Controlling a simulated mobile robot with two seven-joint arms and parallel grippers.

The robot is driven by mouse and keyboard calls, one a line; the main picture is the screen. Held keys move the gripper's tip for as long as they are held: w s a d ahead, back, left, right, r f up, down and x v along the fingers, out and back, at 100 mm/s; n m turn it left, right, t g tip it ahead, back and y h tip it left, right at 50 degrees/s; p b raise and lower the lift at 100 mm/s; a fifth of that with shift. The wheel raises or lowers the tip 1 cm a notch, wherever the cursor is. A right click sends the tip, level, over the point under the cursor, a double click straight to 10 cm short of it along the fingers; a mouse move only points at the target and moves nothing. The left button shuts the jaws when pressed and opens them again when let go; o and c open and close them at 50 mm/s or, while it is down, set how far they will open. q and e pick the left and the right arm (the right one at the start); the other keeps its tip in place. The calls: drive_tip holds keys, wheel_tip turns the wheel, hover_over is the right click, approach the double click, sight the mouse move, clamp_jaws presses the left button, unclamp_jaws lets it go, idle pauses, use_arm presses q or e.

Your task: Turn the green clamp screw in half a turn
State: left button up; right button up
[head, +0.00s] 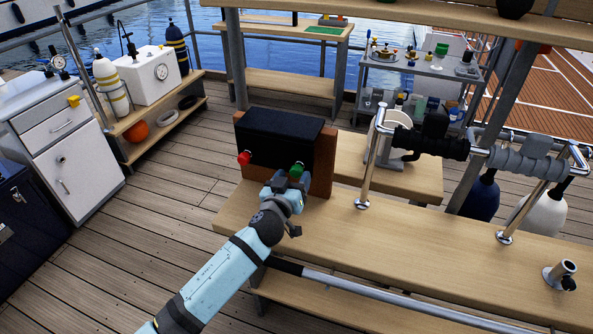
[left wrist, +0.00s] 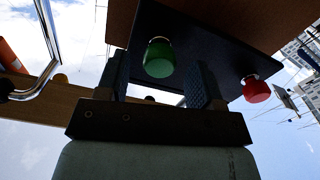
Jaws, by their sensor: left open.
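The green clamp screw (head: 297,170) is a round green knob on the lower right of the front of a black box (head: 280,138) with brown wooden sides. In the left wrist view the green clamp screw (left wrist: 159,58) shows between the two fingers. My left gripper (head: 287,182) is open right at the green knob, with a finger on each side of it (left wrist: 162,78). A gap shows between the knob and each finger in the wrist view. A red knob (head: 244,158) sits on the box's left side; it also shows in the wrist view (left wrist: 256,90). My right gripper is not in view.
The box stands at the left end of a wooden bench (head: 400,237). A chrome rail with black and grey wraps (head: 430,142) stands on the bench to the right. A white cabinet (head: 62,145) stands at the left. The deck between is clear.

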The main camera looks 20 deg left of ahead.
use_arm(q)
drive_tip(key=shift+w, duration=1.4)
drive_tip(key=shift+c, duration=0.4)
drive_tip(key=c, duration=0.8)
drive_tip(key=shift+c, duration=0.2)
drive_tip(key=shift+m, duration=0.3)
